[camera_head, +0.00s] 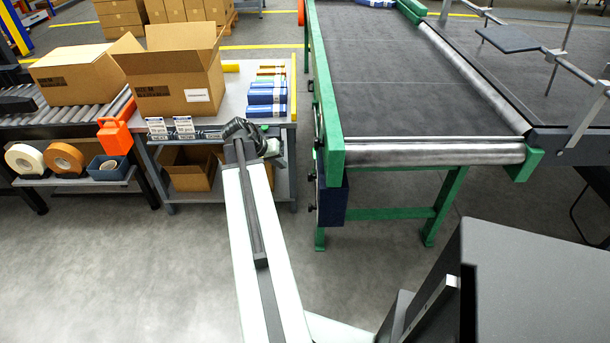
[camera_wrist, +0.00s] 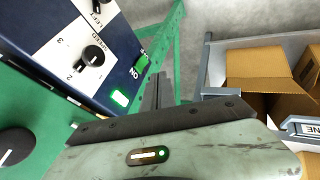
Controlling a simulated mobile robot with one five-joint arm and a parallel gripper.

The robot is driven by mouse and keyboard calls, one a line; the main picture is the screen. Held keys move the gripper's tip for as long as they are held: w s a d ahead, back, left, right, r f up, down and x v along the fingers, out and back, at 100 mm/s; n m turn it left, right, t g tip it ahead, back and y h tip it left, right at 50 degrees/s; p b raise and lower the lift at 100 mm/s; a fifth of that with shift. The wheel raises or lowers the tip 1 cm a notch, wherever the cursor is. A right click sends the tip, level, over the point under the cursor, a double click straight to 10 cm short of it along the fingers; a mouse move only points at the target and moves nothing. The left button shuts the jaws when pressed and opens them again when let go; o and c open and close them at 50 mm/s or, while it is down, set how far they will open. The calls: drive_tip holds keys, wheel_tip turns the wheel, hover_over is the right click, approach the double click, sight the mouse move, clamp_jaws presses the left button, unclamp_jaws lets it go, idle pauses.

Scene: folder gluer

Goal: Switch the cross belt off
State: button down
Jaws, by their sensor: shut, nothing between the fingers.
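A dark blue control box (camera_head: 333,203) hangs under the near left corner of a green-framed belt conveyor (camera_head: 415,85) in the head view. In the wrist view the control box (camera_wrist: 125,35) shows a white panel with a black speed knob (camera_wrist: 92,56), a second knob partly cut off above it, a lit green lamp or button (camera_wrist: 120,97) and a small green part (camera_wrist: 140,64) with lettering at its edge. My gripper (camera_wrist: 154,90) is shut and empty, right beside the box's lit end. I cannot tell whether it touches. In the head view my gripper (camera_head: 243,130) is left of the conveyor.
A grey bench (camera_head: 150,140) with cartons and blue packs stands to the left. Another black knob (camera_wrist: 14,147) sits on the green frame in the wrist view. An open carton (camera_wrist: 255,75) lies on a shelf right of my gripper. Grey floor in front is clear.

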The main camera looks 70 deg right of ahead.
drive_tip(key=s+d+f+b, duration=0.6)
drive_tip(key=f+b, duration=0.2)
drive_tip(key=shift+s+d+f+b, duration=0.2)
drive_tip(key=shift+s+f+b, duration=0.05)
drive_tip(key=shift+f+b, duration=0.1)
idle(0.3)
